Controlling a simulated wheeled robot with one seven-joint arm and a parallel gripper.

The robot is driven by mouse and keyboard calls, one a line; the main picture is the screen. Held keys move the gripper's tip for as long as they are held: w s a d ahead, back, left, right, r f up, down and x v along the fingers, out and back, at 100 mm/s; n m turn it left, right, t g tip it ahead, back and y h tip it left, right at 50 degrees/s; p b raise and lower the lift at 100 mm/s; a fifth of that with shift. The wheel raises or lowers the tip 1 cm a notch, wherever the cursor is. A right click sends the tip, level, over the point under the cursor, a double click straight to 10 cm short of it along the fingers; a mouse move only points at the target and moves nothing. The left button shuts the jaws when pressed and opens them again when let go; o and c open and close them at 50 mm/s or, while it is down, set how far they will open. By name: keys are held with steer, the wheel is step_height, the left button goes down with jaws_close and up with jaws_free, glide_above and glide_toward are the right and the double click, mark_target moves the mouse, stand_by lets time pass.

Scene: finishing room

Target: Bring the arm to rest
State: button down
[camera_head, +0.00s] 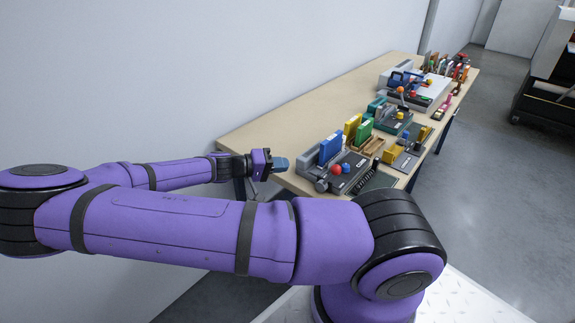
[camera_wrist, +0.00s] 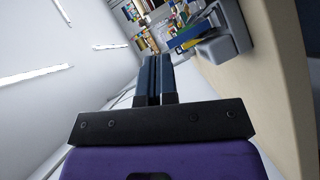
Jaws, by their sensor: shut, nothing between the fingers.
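My purple arm stretches across the lower left of the head view, folded back at the elbow. My gripper (camera_head: 279,164) is at the near left end of the wooden table (camera_head: 300,118), close beside the grey and blue fixture. In the wrist view my gripper (camera_wrist: 154,62) shows two dark blue fingers side by side, shut with nothing between them. The table also shows at the right of the wrist view (camera_wrist: 268,100).
A dark fixture (camera_head: 343,185) with a red ball and upright blue panel stands nearest my gripper. Several more fixtures and coloured parts line the table behind it. A pale wall (camera_head: 150,70) runs along the left. Grey floor (camera_head: 490,200) lies open at right.

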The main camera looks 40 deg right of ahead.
steer(key=shift+s, duration=0.1)
stand_by(0.5)
steer(key=s+a+r+n+t+y, duration=0.2)
steer(key=s+a+r+y, duration=0.1)
steer(key=a+r+y, duration=0.4)
steer(key=s+a+r+n+t+y, duration=0.2)
steer(key=s+a+r+y, duration=0.15)
steer(key=r+y, duration=0.45)
steer(key=s+a+r+n+t, duration=0.2)
steer(key=s+r, duration=0.4)
steer(key=r, duration=0.3)
steer(key=s+a+r+n+t, duration=0.1)
steer(key=s+r+n+t, duration=0.1)
steer(key=s+r+t, duration=0.3)
step_height(320, 180, up, 4)
steer(key=shift+s+a+r+t+h, duration=0.1)
steer(key=shift+s+a+t+h, duration=0.25)
steer(key=shift+s, duration=0.4)
